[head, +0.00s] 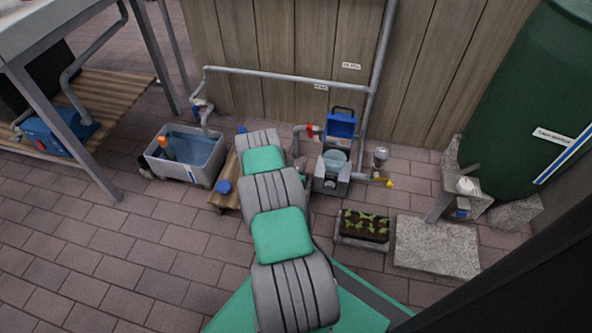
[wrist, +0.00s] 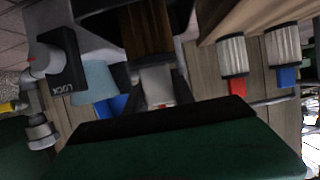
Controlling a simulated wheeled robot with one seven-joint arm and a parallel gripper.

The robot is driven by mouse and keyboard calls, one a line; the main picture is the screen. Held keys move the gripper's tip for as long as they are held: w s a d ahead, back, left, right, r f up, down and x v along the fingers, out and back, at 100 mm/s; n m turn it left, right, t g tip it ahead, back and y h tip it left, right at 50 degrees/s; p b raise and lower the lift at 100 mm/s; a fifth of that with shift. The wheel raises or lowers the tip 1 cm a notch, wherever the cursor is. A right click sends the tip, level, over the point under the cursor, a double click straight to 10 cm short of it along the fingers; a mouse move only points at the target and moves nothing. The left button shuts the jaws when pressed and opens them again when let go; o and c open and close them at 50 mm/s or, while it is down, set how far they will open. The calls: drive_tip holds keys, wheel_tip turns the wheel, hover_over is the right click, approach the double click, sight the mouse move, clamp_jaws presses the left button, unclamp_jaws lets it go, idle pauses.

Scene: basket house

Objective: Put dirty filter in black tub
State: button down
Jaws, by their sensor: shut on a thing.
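The dirty filter (wrist: 147,28) is a brown pleated cartridge with a pale grey end, upper middle of the wrist view. My gripper (wrist: 158,78) is shut on its pale end, with dark fingers on either side. A dark rounded shape (wrist: 100,20) behind the filter at the top of the wrist view may be the black tub; only part shows. I cannot tell whether the filter is over it or inside it. In the head view my arm hides my gripper and the filter.
Two white pleated filters, one red-ended (wrist: 233,58) and one blue-ended (wrist: 283,48), are at the right of the wrist view. In the head view, a grey water tub (head: 205,175) is left of my arm; a blue-lidded unit (head: 341,125) and a planter (head: 362,243) are right.

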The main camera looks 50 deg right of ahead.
drive_tip(key=shift+r, duration=0.15)
drive_tip(key=shift+f, duration=0.2)
drive_tip(key=c, duration=1.1)
unclamp_jaws()
drive_tip(key=shift+o, duration=0.2)
drive_tip(key=shift+r, duration=0.15)
